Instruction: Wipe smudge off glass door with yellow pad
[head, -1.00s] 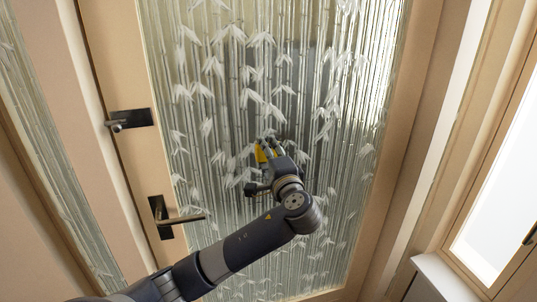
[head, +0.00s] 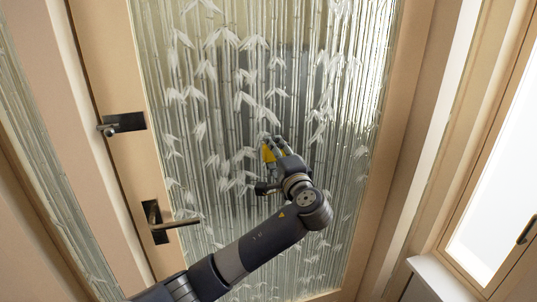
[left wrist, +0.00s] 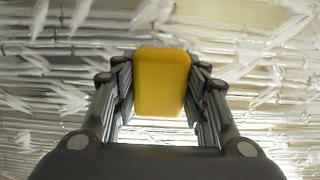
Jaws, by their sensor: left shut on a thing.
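The yellow pad (head: 268,153) is at the tip of my left gripper (head: 272,148), in front of the glass. In the left wrist view the pad (left wrist: 162,82) sits between the two fingers of my left gripper (left wrist: 162,90), which are shut on it. The glass door (head: 230,110) has a pale bamboo and leaf pattern in a light wood frame. I cannot tell whether the pad touches the glass. No smudge can be made out against the pattern. My right gripper is not in view.
A dark lever handle (head: 170,222) and a dark lock plate (head: 122,125) are on the door frame to the left of the glass. A bright window (head: 500,205) with a white sill (head: 440,278) is at the right.

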